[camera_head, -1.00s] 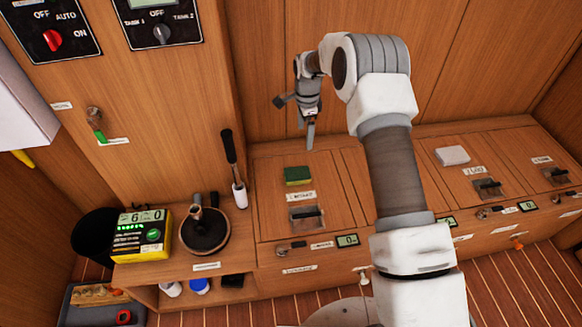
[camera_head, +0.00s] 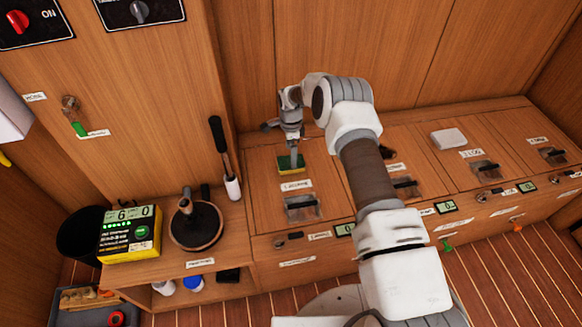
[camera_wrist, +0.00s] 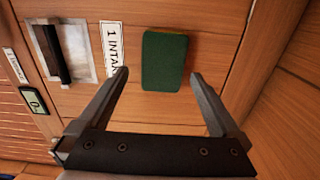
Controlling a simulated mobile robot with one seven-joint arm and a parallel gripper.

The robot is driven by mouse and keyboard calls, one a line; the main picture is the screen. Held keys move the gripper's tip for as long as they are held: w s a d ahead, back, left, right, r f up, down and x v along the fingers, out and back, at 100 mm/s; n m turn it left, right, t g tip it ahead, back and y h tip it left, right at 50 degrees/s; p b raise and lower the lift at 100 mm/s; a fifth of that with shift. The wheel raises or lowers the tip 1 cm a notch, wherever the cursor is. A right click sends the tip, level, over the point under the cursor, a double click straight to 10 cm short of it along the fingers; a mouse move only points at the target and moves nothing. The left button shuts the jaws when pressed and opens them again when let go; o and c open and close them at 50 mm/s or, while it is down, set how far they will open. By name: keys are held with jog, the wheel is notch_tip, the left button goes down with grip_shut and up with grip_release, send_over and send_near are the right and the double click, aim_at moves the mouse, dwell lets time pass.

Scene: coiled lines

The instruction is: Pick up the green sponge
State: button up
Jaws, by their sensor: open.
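The green sponge (camera_head: 284,163) lies flat on the wooden bench lid, behind a small white label. It has a dark green top and a yellow edge. In the wrist view the sponge (camera_wrist: 164,61) shows ahead of my gripper (camera_wrist: 163,77), between the lines of the two fingers and a little beyond their tips. My gripper (camera_head: 293,162) is open and empty, and in the head view it hangs over the sponge, hiding part of it. I cannot tell the exact height of the fingertips above the sponge.
A metal latch (camera_head: 303,207) sits in front of the sponge on the same lid. The back wall rises close behind it. A white block (camera_head: 449,138) lies on another lid to the right. A yellow device (camera_head: 130,234) and a black round winch (camera_head: 196,224) stand on the left counter.

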jog(key=f+b, duration=0.1)
jog(key=f, duration=0.1)
jog(key=f+b, duration=0.1)
jog(key=f, duration=0.2)
jog(key=shift+w+f+b, duration=0.2)
jog(key=shift+f+b, duration=0.1)
jog(key=shift+b, duration=0.05)
jog(key=c, duration=1.2)
